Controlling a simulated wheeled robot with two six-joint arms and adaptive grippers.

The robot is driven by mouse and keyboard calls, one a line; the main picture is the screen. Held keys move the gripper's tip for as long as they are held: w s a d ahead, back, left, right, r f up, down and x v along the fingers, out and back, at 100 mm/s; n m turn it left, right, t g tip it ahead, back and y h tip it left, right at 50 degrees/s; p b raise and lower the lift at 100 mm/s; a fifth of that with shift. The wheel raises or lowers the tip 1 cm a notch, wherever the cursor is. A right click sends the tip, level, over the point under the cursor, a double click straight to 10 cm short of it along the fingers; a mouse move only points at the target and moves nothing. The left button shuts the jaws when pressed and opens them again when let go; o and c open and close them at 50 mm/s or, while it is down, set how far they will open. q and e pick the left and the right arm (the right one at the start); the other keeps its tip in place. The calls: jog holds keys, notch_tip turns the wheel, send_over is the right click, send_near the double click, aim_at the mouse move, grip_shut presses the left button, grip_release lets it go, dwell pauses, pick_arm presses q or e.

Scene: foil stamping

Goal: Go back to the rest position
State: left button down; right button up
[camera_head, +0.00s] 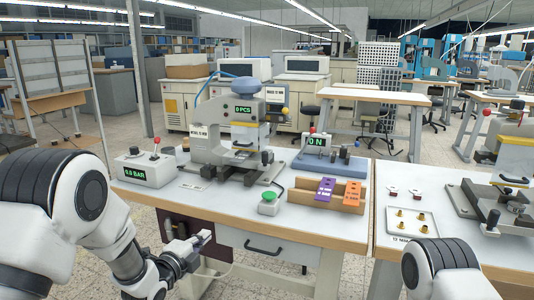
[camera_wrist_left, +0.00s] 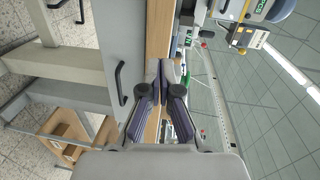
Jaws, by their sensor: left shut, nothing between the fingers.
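My left gripper (camera_head: 207,237) is in front of the workbench's front edge, low beside the drawer (camera_head: 290,248). Its fingers are together and empty, and they also show shut in the left wrist view (camera_wrist_left: 163,72). It touches nothing that I can make out. My right arm shows only as a white and black link at the bottom right of the head view, and its gripper is out of frame.
On the workbench (camera_head: 225,215) stand a stamping press (camera_head: 213,140), a pressure box (camera_head: 140,172), a green button (camera_head: 269,196) and a wooden holder with purple (camera_head: 325,188) and orange (camera_head: 348,195) pieces. A second bench (camera_head: 390,250) adjoins at right.

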pick_arm(q)
jog(key=s+a+f+n+g+y, duration=0.1)
jog(key=s+f+n+g, duration=0.1)
jog(key=s+f, duration=0.5)
jog(key=s+a+f+n+g+y, duration=0.1)
jog(key=s+a+f+g, duration=0.15)
jog(key=f, duration=0.85)
jog(key=s+a+f+n+g+y, duration=0.1)
jog(key=s+f+n+g, duration=0.15)
jog(key=s+f, duration=0.4)
jog(key=s+a+f+n+g+y, duration=0.1)
jog(key=s+f+n+g, duration=0.2)
jog(key=s, duration=0.6)
jog(key=s+a+f+n+g+y, duration=0.1)
jog(key=s+a+f+n+g, duration=0.1)
jog(key=s+f+n, duration=0.45)
jog(key=s+a+r+n+g, duration=0.15)
jog(key=s+n+g, duration=0.4)
jog(key=s, duration=0.75)
notch_tip(320, 180, up, 16)
jog(key=n+t+p, duration=0.1)
jog(key=t+p, duration=0.1)
jog(key=p, duration=1.3)
jog(key=shift+y+p, duration=0.3)
